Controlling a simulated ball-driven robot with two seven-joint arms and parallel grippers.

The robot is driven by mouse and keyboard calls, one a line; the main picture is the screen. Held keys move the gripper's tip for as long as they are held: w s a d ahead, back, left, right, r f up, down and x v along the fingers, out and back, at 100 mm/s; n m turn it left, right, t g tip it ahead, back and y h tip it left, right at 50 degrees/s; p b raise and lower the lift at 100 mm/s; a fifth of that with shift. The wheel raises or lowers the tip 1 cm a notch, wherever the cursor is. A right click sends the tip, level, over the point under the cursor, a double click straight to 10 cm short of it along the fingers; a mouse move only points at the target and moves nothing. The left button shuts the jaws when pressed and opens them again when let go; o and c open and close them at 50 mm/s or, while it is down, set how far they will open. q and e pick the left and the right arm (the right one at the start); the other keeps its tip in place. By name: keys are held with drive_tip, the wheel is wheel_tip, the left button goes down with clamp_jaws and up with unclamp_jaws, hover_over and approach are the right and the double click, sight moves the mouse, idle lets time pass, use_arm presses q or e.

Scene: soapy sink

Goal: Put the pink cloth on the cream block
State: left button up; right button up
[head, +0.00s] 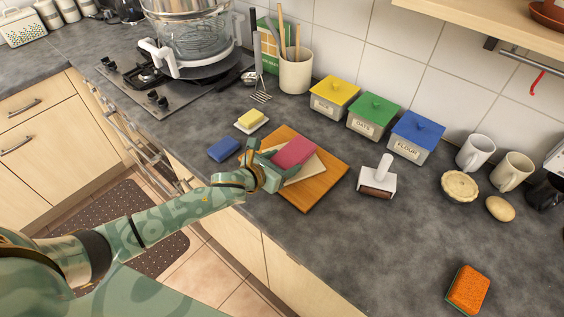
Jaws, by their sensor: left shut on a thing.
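The pink cloth (296,152) is a flat pink rectangle over the wooden board. My left gripper (272,165) is shut on its near left edge. The cream block (308,170) lies on the wooden board, and its pale edge shows below and beside the pink cloth. The cloth and my gripper hide much of the block. I cannot tell whether the cloth touches the block or is held just above it. My right gripper is not in view.
The wooden board (325,182) lies on the grey counter. A blue sponge (223,149) and a butter dish (251,121) are to its left. A white-handled scraper-like tool (378,177) stands to its right. An orange sponge (467,288) lies farther right.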

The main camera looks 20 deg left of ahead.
use_arm(q)
drive_tip(key=shift+f, duration=0.2)
drive_tip(key=o, duration=1)
drive_tip(key=shift+r, duration=0.1)
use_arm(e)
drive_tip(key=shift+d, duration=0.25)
use_arm(q)
drive_tip(key=shift+r, duration=0.2)
drive_tip(key=p+v, duration=0.2)
drive_tip(key=v, duration=1)
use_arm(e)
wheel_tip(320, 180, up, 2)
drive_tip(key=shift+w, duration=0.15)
use_arm(q)
drive_tip(key=shift+w, duration=0.1)
